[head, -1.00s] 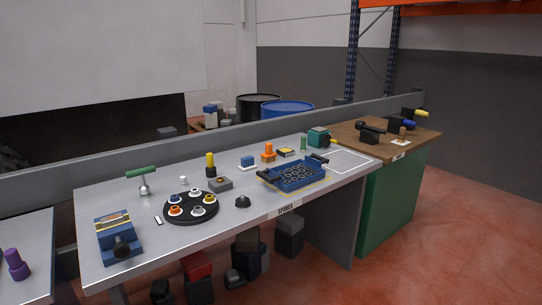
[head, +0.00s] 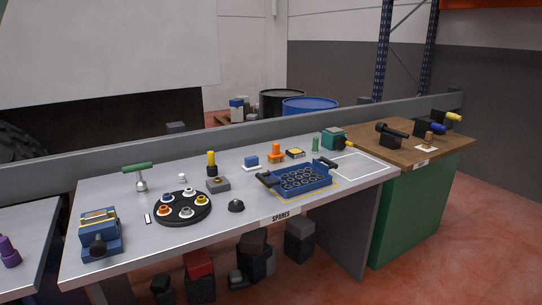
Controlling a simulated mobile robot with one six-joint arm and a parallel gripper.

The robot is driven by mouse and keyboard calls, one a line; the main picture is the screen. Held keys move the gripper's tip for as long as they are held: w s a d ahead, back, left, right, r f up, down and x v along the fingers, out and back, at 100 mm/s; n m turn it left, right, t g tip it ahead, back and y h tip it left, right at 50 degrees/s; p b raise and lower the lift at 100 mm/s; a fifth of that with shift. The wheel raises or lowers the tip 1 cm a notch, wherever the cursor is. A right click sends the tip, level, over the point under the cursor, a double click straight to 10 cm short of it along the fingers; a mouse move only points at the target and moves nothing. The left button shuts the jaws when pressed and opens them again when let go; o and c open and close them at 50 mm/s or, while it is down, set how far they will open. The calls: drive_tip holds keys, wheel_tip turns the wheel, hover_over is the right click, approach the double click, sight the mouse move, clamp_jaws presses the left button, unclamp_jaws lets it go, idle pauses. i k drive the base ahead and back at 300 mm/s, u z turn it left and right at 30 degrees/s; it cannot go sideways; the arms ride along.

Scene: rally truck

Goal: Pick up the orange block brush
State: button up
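A small orange object with an upright orange top (head: 276,152), which looks like the orange block brush, stands toward the back of the grey workbench (head: 110,200). It is behind the blue tray (head: 303,178), between a small blue block on a white base (head: 251,162) and a small black-and-yellow box (head: 295,153). It is too small here to make out bristles. My gripper is not in view.
A round black tray (head: 183,208) with several coloured rings lies on the bench's left half. A yellow-topped post (head: 211,160), a green-handled tool (head: 139,174) and a blue vise-like device (head: 100,233) stand nearby. A wooden-topped green cabinet (head: 425,205) adjoins at right.

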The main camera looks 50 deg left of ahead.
sight(277, 157)
drive_tip(key=u, duration=0.5)
drive_tip(key=i, duration=0.55)
drive_tip(key=u, duration=1.1)
drive_tip(key=i, duration=0.8)
drive_tip(key=u, duration=0.5)
